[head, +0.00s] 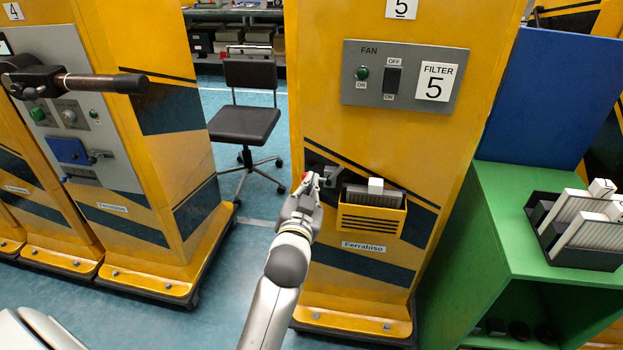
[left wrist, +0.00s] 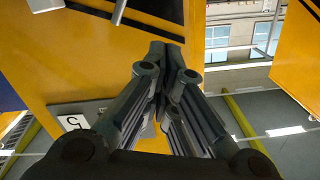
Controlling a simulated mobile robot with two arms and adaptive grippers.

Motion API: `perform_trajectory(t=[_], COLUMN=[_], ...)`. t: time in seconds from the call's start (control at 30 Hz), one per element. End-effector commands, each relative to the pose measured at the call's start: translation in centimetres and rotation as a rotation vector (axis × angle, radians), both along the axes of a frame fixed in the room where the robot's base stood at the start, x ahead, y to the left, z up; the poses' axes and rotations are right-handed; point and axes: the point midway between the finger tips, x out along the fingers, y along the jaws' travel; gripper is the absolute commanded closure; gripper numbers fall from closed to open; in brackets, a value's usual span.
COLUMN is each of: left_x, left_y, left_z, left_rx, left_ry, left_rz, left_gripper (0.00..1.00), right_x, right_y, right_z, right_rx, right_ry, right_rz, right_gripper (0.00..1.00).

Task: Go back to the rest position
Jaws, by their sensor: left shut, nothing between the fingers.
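My left gripper (head: 307,183) is in front of the yellow cabinet (head: 440,22) marked 5, left of its filter slot box (head: 370,222). In the left wrist view the gripper's dark fingers (left wrist: 165,55) are drawn together with nothing visible between them. A small red spot and a grey latch-like part (head: 330,175) show close to the fingertips in the head view; I cannot tell whether the gripper touches them. A filter with a white handle (head: 376,186) sits in the slot box. My right gripper is not in view.
A green shelf (head: 515,210) at right carries a dark tray (head: 570,255) of filters. A black chair (head: 245,120) stands behind, left of the cabinet. Another yellow cabinet (head: 150,150) with a dark lever (head: 100,83) is at left.

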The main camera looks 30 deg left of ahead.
Motion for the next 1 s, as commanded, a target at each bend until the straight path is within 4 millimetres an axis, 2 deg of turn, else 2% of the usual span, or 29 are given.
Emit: perform_trajectory(t=[0.43, 0.5, 0.57, 0.67, 0.77, 0.8, 0.87, 0.9, 0.97, 1.0], left_x=[-0.6, -0.5, -0.2, 0.1, -0.4, -0.9, -2.0, -3.0, -4.8, -6.2], left_y=[-0.2, -0.4, -0.9, -2.3, -4.2, -4.9, -5.9, -6.5, -7.3, -7.7], left_z=[0.0, -0.7, -2.4, -7.3, -14.3, -17.4, -21.7, -24.6, -28.8, -31.6], left_rx=[0.0, -0.002, -0.007, -0.023, -0.048, -0.062, -0.08, -0.091, -0.112, -0.124], left_ry=[0.001, 0.014, 0.041, 0.123, 0.242, 0.293, 0.367, 0.417, 0.491, 0.542], left_rz=[-0.001, -0.007, -0.022, -0.065, -0.121, -0.141, -0.17, -0.186, -0.207, -0.22], left_gripper=[1.0, 1.0, 1.0, 1.0, 1.0, 1.0, 1.0, 1.0, 1.0, 1.0], right_x=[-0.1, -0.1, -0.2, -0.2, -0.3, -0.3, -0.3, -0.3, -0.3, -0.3], right_y=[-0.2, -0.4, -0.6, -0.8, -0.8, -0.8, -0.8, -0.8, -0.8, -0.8], right_z=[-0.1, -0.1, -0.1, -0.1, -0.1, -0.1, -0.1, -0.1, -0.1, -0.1], right_rx=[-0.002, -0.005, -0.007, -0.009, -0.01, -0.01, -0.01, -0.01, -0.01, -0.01], right_ry=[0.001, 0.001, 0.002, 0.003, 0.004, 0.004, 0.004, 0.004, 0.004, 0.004], right_rz=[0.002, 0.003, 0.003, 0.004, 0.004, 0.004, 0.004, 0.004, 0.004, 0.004], right_gripper=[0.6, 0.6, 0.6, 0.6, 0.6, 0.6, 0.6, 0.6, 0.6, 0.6])
